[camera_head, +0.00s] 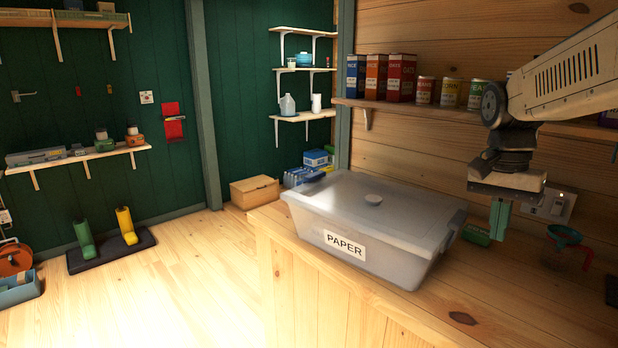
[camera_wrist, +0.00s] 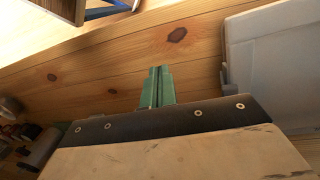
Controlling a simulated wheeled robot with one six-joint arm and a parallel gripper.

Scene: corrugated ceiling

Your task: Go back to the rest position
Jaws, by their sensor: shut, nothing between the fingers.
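My gripper (camera_head: 499,220) hangs down above the wooden counter (camera_head: 480,285), to the right of the lidded bin. Its green fingers are closed together with nothing between them. In the wrist view the shut fingers (camera_wrist: 157,87) point over bare wood with a dark knot. My arm comes in from the upper right of the head view.
A translucent bin (camera_head: 375,225) labelled PAPER, with its lid on, stands close left of my gripper; its side shows in the wrist view (camera_wrist: 275,65). A funnel (camera_head: 563,236) stands to the right. A shelf (camera_head: 440,113) with boxes and cans runs behind. Open floor (camera_head: 190,270) lies left.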

